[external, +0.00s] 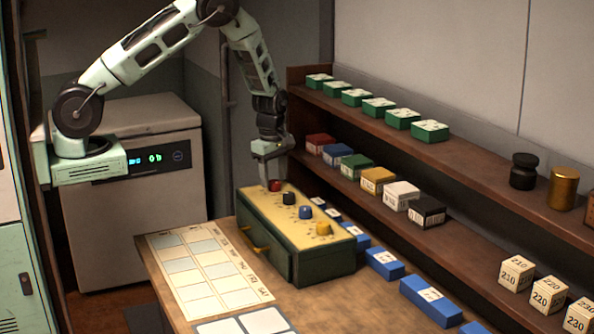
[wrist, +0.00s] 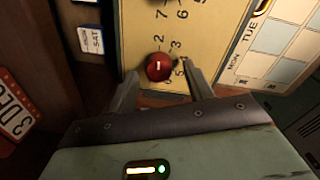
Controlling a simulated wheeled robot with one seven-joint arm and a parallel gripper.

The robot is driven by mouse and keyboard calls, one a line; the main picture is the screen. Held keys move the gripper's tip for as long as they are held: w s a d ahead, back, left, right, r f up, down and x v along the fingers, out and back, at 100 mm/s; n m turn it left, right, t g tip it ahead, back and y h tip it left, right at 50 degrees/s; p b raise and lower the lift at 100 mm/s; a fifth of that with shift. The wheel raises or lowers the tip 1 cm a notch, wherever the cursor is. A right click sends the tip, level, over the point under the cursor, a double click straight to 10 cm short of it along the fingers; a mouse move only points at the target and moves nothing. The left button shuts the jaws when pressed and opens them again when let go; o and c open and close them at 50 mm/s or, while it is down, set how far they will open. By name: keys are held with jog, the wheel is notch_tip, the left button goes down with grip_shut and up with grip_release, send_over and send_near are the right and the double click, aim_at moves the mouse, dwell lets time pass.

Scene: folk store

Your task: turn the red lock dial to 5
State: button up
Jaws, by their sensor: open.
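The red lock dial (external: 275,185) is a small round knob at the far end of the yellow top of a dark green box (external: 322,268). In the wrist view the red dial (wrist: 159,67) has a short white mark, and small digits are printed on the yellow plate around it. I cannot tell which digit the mark points to. My gripper (external: 272,163) points down just above the dial. In the wrist view my gripper (wrist: 160,72) is open, with one finger on each side of the dial and a gap visible at both sides.
Black (external: 289,198), blue (external: 306,212) and yellow (external: 323,229) dials follow along the box top. A calendar sheet (external: 205,275) lies left of the box, and blue blocks (external: 384,263) lie right. Shelves (external: 455,240) with small boxes run along the right wall.

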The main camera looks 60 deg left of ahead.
jog(key=shift+f, duration=0.75)
jog(key=c, duration=1)
